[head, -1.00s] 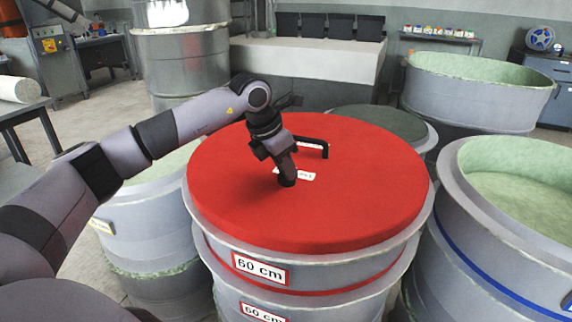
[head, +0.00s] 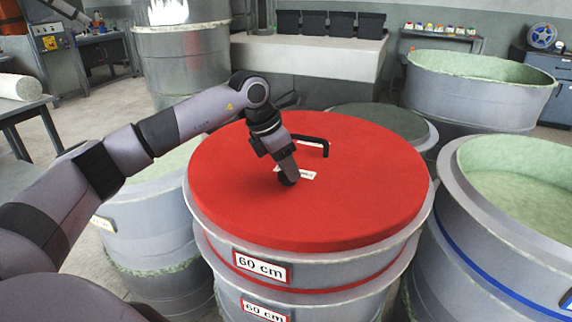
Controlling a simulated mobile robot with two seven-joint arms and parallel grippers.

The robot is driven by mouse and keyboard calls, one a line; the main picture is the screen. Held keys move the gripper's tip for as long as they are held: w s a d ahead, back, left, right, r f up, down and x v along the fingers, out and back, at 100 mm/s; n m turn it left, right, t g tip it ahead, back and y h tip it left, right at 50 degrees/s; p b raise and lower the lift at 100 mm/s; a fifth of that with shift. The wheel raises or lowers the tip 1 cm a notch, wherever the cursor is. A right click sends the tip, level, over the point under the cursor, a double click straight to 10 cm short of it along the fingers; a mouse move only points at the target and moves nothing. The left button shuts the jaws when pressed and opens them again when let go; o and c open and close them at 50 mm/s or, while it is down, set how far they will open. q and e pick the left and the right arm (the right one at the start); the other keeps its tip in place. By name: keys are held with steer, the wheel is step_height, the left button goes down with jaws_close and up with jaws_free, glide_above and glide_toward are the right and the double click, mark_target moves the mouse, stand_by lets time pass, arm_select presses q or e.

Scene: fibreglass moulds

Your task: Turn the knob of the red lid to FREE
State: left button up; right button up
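The red lid (head: 345,210) lies flat on a grey round mould marked "60 cm" (head: 262,267). A black bar handle (head: 318,143) stands on the lid behind my gripper. A small dark round knob (head: 287,180) sits near the lid's middle beside a white label (head: 303,174); the label's text is too small to read. My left gripper (head: 286,174) points down with its fingertips at the knob and hides most of it. Whether the fingers are closed on the knob cannot be told. My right gripper is not in view.
An open mould with a blue band (head: 447,262) stands close on the right. Another grey-green mould (head: 150,235) stands on the left under my arm. A large open mould (head: 480,90) and a low platform (head: 310,60) with black bins stand behind.

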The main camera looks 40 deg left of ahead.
mark_target(275, 185)
arm_select(q)
steer(key=v, duration=0.7)
stand_by(0.3)
steer(key=shift+r, duration=0.1)
stand_by(0.3)
